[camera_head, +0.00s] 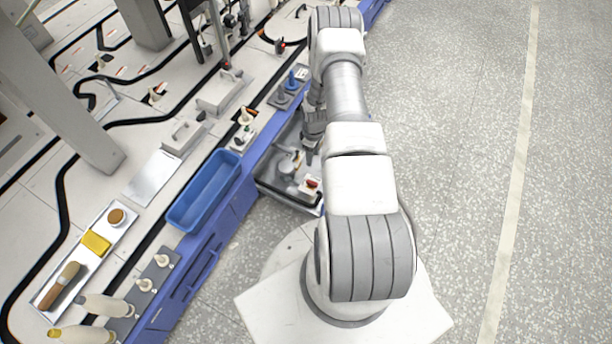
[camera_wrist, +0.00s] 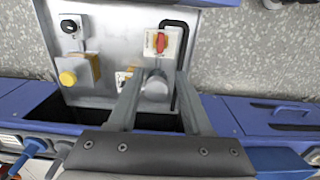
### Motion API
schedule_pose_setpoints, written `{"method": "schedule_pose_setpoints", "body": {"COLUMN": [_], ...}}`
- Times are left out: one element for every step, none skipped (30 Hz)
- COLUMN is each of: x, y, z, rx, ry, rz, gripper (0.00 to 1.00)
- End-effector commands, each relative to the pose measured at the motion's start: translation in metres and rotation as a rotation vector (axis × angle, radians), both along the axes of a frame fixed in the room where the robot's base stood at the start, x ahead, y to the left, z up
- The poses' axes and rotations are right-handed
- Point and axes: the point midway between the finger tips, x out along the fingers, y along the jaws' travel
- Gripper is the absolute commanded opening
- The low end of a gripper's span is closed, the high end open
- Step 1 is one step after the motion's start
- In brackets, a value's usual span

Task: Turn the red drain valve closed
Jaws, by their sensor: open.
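The red valve handle (camera_wrist: 160,42) sits on a pale square plate in the upper middle of the wrist view, beyond my fingertips. It also shows small in the head view (camera_head: 312,184), on a low grey tray. My gripper (camera_wrist: 157,76) is open, its two fingers pointing toward the panel and apart from the red handle. A grey rounded fitting (camera_wrist: 155,88) shows between the fingers; I cannot tell whether they touch it. In the head view my gripper (camera_head: 309,152) hangs above the tray, partly hidden by my arm.
The grey tray (camera_wrist: 107,55) also bears a yellow knob (camera_wrist: 68,78), a dark knob (camera_wrist: 69,26) and a black bent pipe (camera_wrist: 187,60). A blue bin (camera_head: 205,190) stands on the bench to the left. Open speckled floor lies right.

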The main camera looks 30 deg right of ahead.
Motion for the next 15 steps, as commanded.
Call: {"method": "schedule_pose_setpoints", "body": {"x": [-0.002,-0.002,-0.003,-0.003,-0.003,-0.003,-0.003,-0.003,-0.003,-0.003,-0.003,-0.003,-0.003,-0.003,-0.003], "y": [0.000,0.000,0.000,0.000,0.000,0.000,0.000,0.000,0.001,0.001,0.001,0.001,0.001,0.001,0.001], "z": [-0.004,-0.006,-0.009,-0.011,-0.015,-0.020,-0.024,-0.029,-0.037,-0.044,-0.050,-0.060,-0.066,-0.073,-0.082], "rx": [0.002,0.003,0.003,0.003,0.003,0.003,0.002,0.003,0.003,0.003,0.003,0.003,0.003,0.003,0.003], "ry": [0.001,0.002,0.002,0.002,0.003,0.003,0.002,0.003,0.003,0.003,0.003,0.003,0.003,0.003,0.003], "rz": [0.001,0.002,0.002,0.002,0.002,0.002,0.002,0.002,0.002,0.002,0.002,0.002,0.002,0.002,0.002], "gripper": [0.50,0.50,0.50,0.50,0.50,0.50,0.50,0.50,0.50,0.50,0.50,0.50,0.50,0.50,0.50]}}
